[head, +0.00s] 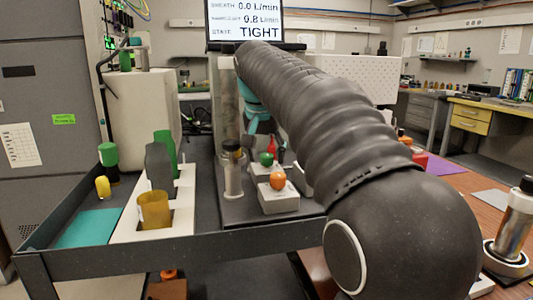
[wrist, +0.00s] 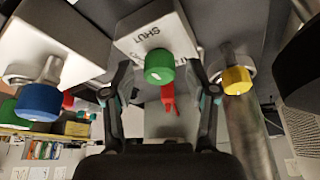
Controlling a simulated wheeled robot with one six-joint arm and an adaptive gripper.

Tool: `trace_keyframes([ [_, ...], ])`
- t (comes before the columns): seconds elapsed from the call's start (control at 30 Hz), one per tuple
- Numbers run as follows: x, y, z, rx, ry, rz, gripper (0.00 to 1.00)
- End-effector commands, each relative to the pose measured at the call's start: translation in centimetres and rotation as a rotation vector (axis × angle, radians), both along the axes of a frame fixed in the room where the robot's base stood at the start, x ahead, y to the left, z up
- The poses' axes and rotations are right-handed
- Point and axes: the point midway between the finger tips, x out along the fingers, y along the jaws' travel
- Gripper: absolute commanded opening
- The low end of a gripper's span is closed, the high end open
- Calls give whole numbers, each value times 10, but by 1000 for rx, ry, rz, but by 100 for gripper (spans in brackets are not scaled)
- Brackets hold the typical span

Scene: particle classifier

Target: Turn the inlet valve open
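In the wrist view my gripper (wrist: 160,78) is open, with one finger on each side of a green round knob (wrist: 159,64). I cannot tell whether the fingers touch it. The knob sits in front of a white block (wrist: 143,32) marked SHUT. A red lever-like part (wrist: 168,96) shows just below the knob, between the fingers. A blue knob (wrist: 39,103) is at left and a yellow knob (wrist: 237,80) at right. No label names the inlet valve. In the head view my gripper is mostly hidden behind my arm; teal parts (head: 262,126) show near a red part (head: 272,144).
A screen (head: 245,20) reads sheath 0.0 L/min and state TIGHT. A white rack (head: 180,221) holds an amber cup (head: 154,210). A metal cylinder (head: 512,235) stands at right.

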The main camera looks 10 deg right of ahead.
Motion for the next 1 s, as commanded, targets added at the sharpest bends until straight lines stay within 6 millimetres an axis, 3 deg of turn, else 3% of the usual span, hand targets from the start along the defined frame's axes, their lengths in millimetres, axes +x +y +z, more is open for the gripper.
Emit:
trace_keyframes([
  [0.03,0,0,0,0,0,0,48],
  [0.23,0,0,0,0,0,0,0],
  [0.67,0,0,0,0,2,67,0],
  [1.0,-1,-2,1,1,1,323,0],
])
